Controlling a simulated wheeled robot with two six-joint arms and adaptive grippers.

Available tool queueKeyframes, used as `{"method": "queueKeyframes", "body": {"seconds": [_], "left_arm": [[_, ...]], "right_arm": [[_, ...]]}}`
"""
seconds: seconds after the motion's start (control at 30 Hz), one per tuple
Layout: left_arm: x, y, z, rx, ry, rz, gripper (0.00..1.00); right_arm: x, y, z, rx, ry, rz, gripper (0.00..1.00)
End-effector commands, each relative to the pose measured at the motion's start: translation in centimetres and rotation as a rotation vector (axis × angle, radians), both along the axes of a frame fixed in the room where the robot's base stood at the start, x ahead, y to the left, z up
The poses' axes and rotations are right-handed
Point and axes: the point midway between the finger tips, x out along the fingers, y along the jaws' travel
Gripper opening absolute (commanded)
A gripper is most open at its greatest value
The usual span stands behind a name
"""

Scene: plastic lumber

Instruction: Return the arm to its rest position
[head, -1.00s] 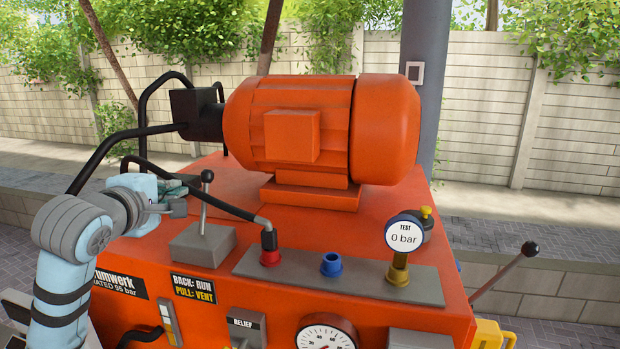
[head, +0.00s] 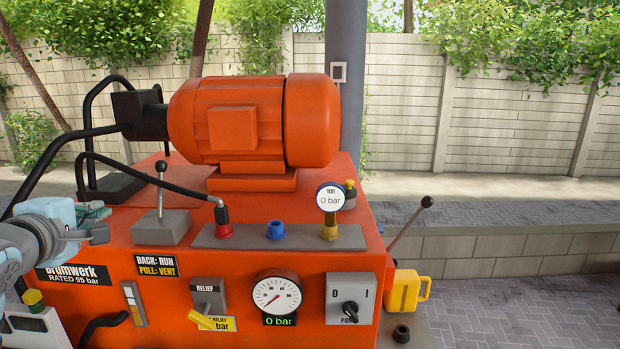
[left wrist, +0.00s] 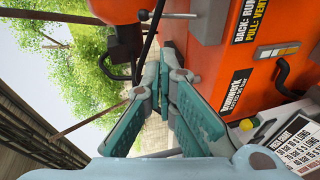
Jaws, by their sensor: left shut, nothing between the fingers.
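My left arm (head: 32,240), light blue and grey, comes in at the left edge of the head view. My left gripper (head: 93,222) is at its end, in front of the upper left corner of the orange machine (head: 235,265). It is shut and empty. In the left wrist view its teal and grey fingers (left wrist: 172,75) come together at the far end, with nothing between them. The orange machine also shows there on the right (left wrist: 215,75), apart from the fingers as far as I can tell. My right gripper is in no view.
The machine top carries an orange motor (head: 250,125), a lever (head: 160,190) and a black hose (head: 140,165) near my left gripper. A dial gauge (head: 277,296) and a yellow can (head: 405,292) are farther right. Paving (head: 520,290) at the right is open.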

Motion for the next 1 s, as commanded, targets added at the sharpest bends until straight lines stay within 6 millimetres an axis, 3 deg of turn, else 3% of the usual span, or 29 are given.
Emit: {"method": "queueKeyframes", "body": {"seconds": [0.37, 0.47, 0.63, 0.77, 0.9, 1.0], "left_arm": [[0.0, -1.9, -7.7, 0.190, 0.156, -0.079, 0.00], [-0.3, -2.8, -11.1, 0.272, 0.225, -0.122, 0.00], [-2.4, -4.9, -19.3, 0.466, 0.386, -0.246, 0.00], [-6.2, -6.9, -26.9, 0.646, 0.538, -0.397, 0.00], [-12.7, -9.0, -35.1, 0.853, 0.708, -0.615, 0.00], [-17.9, -10.2, -39.4, 0.974, 0.805, -0.776, 0.00]], "right_arm": [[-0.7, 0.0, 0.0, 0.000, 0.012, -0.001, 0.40], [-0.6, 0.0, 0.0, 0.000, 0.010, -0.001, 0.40], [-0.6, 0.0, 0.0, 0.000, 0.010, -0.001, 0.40], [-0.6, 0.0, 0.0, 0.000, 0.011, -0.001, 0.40], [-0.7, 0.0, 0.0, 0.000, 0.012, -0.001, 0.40], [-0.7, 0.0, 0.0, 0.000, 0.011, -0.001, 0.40]]}}
